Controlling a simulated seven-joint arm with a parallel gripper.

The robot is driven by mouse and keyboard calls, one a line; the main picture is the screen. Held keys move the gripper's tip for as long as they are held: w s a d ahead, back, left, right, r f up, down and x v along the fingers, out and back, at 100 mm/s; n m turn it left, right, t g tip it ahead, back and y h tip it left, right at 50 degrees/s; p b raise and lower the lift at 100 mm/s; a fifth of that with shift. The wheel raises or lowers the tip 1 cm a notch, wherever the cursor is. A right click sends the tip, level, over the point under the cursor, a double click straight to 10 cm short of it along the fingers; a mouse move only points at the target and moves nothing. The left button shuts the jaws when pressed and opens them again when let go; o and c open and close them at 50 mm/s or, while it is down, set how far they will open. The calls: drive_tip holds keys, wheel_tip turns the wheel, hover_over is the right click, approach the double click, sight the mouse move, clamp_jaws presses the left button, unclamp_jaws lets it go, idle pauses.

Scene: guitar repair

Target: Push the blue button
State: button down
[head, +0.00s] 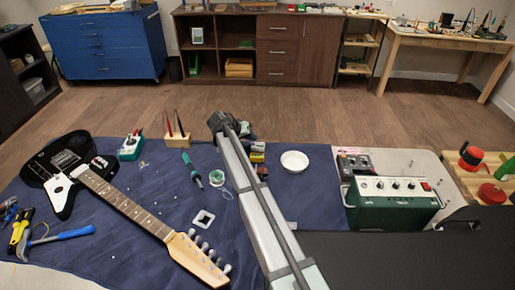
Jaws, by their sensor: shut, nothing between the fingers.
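I cannot make out a blue button in the head view; any such button is too small to tell or hidden. A green pedal-like box (130,147) with small controls sits at the back left of the mat. A dark pedal (355,164) with knobs stands at the right. Just in front of it is a green amplifier (392,204) with several knobs and a red switch. My arm reaches from the bottom centre to the back of the mat. My gripper (241,131) is at its dark far end, shut and empty, apart from both boxes. Its fingertips are not clear.
A black electric guitar (65,165) lies at the left, its neck reaching front centre. A hammer (60,238), screwdriver (191,168), solder spool (216,178) and white dish (294,161) are on the blue mat (110,245). Red-capped tools (470,157) are at far right.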

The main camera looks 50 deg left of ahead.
drive_tip(key=shift+r, duration=0.1)
wheel_tip(320, 180, up, 6)
drive_tip(key=shift+f, duration=0.1)
idle(0.8)
